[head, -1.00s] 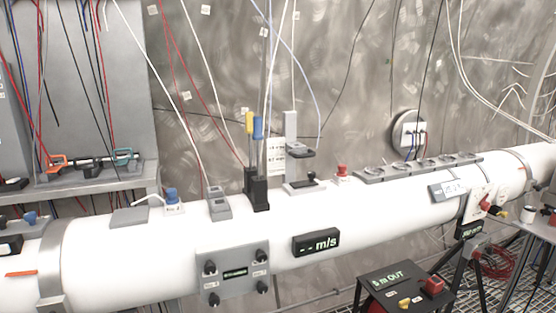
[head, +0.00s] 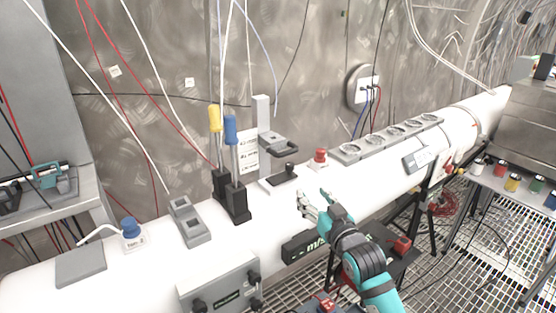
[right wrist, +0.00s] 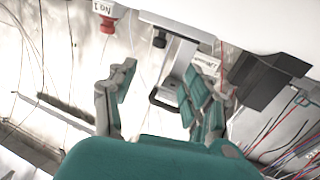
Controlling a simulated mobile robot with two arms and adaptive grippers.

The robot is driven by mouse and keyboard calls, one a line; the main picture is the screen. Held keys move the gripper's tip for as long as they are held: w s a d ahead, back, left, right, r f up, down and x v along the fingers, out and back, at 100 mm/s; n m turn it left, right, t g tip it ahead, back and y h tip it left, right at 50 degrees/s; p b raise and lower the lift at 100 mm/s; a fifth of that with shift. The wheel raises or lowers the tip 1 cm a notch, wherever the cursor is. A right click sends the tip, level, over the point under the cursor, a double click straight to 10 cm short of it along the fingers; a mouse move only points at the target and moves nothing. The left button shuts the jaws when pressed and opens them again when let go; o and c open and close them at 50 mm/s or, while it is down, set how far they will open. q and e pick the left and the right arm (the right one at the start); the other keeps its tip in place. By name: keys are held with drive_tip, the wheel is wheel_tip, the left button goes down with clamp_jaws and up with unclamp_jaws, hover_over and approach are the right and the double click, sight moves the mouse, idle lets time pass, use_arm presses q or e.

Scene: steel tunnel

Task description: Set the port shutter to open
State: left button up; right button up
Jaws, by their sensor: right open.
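The port shutter appears to be the flat grey slide plate (head: 272,184) with a black knob (head: 291,168), on top of the white tube. A grey post (head: 261,120) with a dark-rimmed arm stands behind it. I cannot tell from its look whether the shutter is open or closed. My right gripper (head: 314,196) is open and empty, just right of and nearer than the plate, apart from it. In the right wrist view my open fingers (right wrist: 163,85) frame the grey post and dark loop; the black knob (right wrist: 160,38) shows above. My left gripper is out of view.
Left of the plate stand blue- and yellow-handled tools (head: 231,130) in black holders. A red-capped fitting (head: 320,155) and a row of round sockets (head: 390,137) lie to its right. The m/s display (head: 300,247) is partly behind my right arm. A table with coloured jars stands far right.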

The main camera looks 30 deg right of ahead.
drive_tip(key=p, duration=0.2)
approach(292, 167)
drive_tip(key=w, duration=0.3)
drive_tip(key=w+d+p, duration=0.1)
drive_tip(key=w, duration=0.2)
drive_tip(key=w+p, duration=0.1)
drive_tip(key=w, duration=0.2)
drive_tip(key=shift+w+d+f, duration=0.1)
drive_tip(key=shift+w+d, duration=0.2)
drive_tip(key=shift+d, duration=0.1)
drive_tip(key=shift+w+d+f, duration=0.1)
drive_tip(key=shift+w, duration=0.75)
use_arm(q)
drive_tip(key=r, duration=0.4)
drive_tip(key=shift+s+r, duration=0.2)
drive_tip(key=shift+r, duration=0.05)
use_arm(e)
drive_tip(key=shift+c, duration=0.8)
clamp_jaws()
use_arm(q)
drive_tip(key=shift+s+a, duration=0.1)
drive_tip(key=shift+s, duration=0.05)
use_arm(e)
drive_tip(key=shift+w+f, duration=0.2)
drive_tip(key=shift+f, duration=0.1)
